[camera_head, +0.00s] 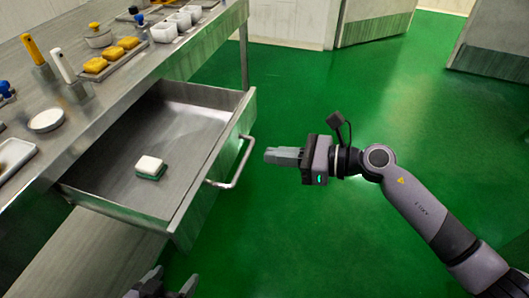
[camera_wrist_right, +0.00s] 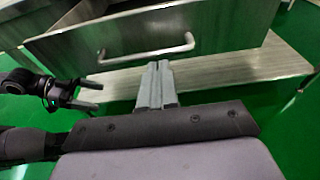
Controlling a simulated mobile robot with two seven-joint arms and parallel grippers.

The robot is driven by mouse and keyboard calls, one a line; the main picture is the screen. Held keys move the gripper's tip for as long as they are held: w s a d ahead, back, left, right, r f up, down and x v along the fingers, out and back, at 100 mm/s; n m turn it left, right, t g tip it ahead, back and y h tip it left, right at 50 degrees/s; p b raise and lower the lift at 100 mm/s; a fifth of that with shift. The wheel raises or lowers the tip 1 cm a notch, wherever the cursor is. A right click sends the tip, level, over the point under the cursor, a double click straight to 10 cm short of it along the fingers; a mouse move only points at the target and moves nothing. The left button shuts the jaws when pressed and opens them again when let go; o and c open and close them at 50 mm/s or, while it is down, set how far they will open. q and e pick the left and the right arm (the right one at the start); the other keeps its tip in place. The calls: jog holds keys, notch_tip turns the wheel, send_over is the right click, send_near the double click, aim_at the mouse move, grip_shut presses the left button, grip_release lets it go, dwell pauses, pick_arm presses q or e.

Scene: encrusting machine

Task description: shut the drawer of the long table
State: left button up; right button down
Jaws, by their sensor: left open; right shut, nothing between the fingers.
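The long steel table's drawer (camera_head: 185,105) is pulled out wide, with a white and green block (camera_head: 150,167) lying inside. Its bar handle (camera_head: 236,165) is on the front panel; the handle also shows in the right wrist view (camera_wrist_right: 147,53). My right gripper (camera_head: 268,156) is shut and empty, to the right of the handle and apart from it, pointing toward the drawer front. Its closed fingers show in the right wrist view (camera_wrist_right: 157,66). My left gripper (camera_head: 171,284) is open and empty at the bottom edge, near the drawer's front corner; it also shows in the right wrist view (camera_wrist_right: 98,95).
The table top (camera_head: 100,115) holds yellow blocks on a tray (camera_head: 113,65), white cups (camera_head: 164,32), a white dish (camera_head: 46,120) and upright handled tools. A lower shelf (camera_wrist_right: 215,75) lies under the drawer. The green floor (camera_head: 300,95) to the right is clear.

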jog(key=shift+x, duration=1.55)
